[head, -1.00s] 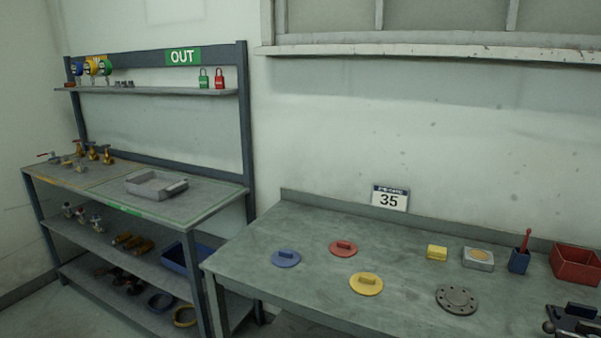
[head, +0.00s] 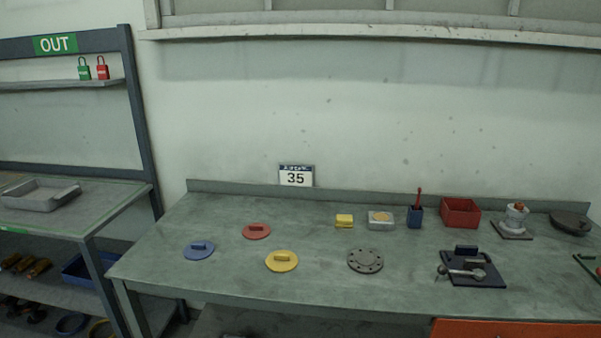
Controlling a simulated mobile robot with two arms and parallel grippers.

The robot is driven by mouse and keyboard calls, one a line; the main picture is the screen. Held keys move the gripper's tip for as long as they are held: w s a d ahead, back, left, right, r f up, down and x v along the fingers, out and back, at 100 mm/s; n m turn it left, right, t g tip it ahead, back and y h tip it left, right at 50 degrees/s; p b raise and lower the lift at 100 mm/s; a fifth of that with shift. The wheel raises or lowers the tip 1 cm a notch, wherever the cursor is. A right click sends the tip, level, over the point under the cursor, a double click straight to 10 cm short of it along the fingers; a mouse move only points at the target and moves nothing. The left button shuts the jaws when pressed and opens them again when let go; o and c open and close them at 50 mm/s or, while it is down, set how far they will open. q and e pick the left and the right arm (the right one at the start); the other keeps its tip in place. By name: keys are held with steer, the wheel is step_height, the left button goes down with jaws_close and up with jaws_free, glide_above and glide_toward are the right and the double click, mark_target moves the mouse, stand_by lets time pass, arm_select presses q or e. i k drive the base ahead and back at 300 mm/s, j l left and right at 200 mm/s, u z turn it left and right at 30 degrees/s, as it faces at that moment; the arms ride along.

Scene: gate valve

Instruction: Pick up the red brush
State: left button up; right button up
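The red brush (head: 419,193) stands upright in a small dark blue holder (head: 415,217) near the back of the grey-green workbench (head: 220,277). Only its red handle shows above the rim; its lower end is hidden in the holder. Neither of my grippers is in the head view.
Left of the holder are a grey tin (head: 380,220) and a yellow block (head: 344,221). A red bin (head: 460,212) is close on its right. A grey flange (head: 365,260) and a dark plate with tools (head: 472,268) lie nearer the front. Bench surface before the holder is clear.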

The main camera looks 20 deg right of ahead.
mark_target(419, 190)
steer(key=z, duration=1.25)
